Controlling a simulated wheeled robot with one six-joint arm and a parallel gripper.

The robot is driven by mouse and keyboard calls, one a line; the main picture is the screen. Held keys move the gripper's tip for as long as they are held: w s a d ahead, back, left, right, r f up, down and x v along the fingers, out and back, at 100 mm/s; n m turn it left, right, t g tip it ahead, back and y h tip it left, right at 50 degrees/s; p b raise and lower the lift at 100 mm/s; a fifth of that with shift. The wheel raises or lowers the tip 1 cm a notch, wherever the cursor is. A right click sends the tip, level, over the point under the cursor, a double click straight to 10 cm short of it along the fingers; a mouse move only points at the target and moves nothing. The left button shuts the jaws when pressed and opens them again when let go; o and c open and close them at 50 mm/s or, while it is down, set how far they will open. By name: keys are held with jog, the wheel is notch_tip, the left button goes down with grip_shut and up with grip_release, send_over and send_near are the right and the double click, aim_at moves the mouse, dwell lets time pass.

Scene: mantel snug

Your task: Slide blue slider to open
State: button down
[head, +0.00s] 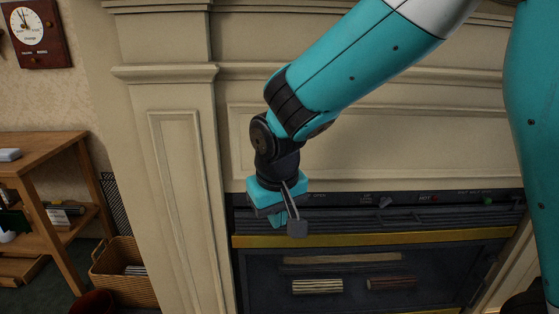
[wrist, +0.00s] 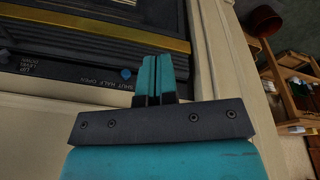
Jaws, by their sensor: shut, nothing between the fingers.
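The blue slider (wrist: 126,73) shows in the wrist view as a small round blue knob on the dark control strip. It sits by the right end of a row of small lettering there. In the head view I cannot see it; my gripper and wrist cover that part of the strip. My gripper (wrist: 154,70) is shut and empty, its teal fingers together. In the wrist view the fingertips appear just right of the knob, with a small gap in the picture; I cannot tell whether they touch. In the head view my gripper (head: 280,222) is at the strip's left end.
The strip (head: 340,199) also carries a grey lever (head: 385,202), a red control (head: 435,198) and a green knob (head: 488,200). Below are dark slats and a yellow bar (head: 370,239). The cream mantel post (head: 185,200) stands left, with a basket (head: 125,272) and wooden shelf (head: 45,150) beyond.

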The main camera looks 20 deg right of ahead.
jog(key=w+a+r+m+t+h+p, duration=0.1)
jog(key=w+a+r+m+h+p, duration=0.15)
jog(key=w+r+p, duration=0.45)
jog(key=w+d+f+p, duration=0.1)
jog(key=w+d+f, duration=0.1)
jog(key=d+f, duration=0.2)
jog(key=w+d+f+h+p, duration=0.1)
jog(key=d+f, duration=0.3)
jog(key=f, duration=0.5)
jog(key=shift+w+t+p, duration=0.3)
jog(key=shift+w+p, duration=0.35)
jog(key=shift+w, duration=0.15)
jog(key=shift+m+h, duration=0.25)
